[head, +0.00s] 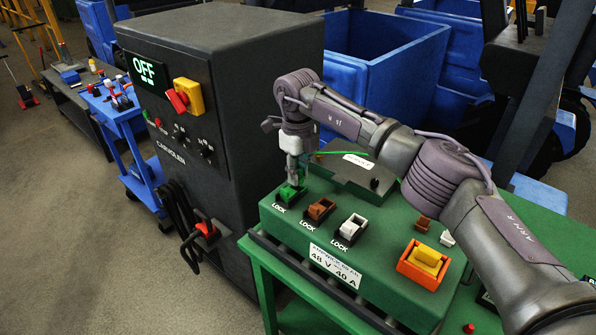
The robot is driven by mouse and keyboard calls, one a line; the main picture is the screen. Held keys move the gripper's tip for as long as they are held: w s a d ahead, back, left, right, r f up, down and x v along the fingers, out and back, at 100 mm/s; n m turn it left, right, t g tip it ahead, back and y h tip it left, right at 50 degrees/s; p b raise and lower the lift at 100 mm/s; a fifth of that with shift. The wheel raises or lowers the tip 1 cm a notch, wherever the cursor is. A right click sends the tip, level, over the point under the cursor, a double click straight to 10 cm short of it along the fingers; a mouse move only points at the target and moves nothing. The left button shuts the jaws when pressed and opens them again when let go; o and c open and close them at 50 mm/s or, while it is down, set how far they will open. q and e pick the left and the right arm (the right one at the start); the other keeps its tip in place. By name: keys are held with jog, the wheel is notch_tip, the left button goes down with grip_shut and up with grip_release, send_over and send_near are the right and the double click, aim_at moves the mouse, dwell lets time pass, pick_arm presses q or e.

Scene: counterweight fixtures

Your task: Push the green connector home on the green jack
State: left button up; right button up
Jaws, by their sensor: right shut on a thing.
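My right gripper (293,173) reaches down from the right side over the green panel's back left corner. It is shut on the green connector (290,191), which is small and partly hidden by the fingers. The connector is at the green jack (281,199), the leftmost of the row marked LOCK. I cannot tell how deep it sits in the jack. A thin green cable (335,153) runs right from behind the gripper. My left gripper is not in view.
A brown connector (319,208) and a white connector (352,227) stand in the row to the right. An orange and yellow switch (424,262) is further right. A dark cabinet (210,110) reading OFF, with a red and yellow knob (187,97), stands close on the left.

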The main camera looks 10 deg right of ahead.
jog(key=shift+f, duration=0.1)
jog(key=shift+f+b, duration=0.5)
jog(key=shift+f, duration=0.15)
jog(key=shift+s+f, duration=0.1)
jog(key=shift+f, duration=0.2)
dwell(0.6)
jog(key=shift+r+p, duration=0.7)
jog(key=shift+r, duration=0.45)
jog(key=shift+r+p, duration=1.1)
jog(key=shift+r, duration=0.85)
jog(key=shift+f, duration=0.1)
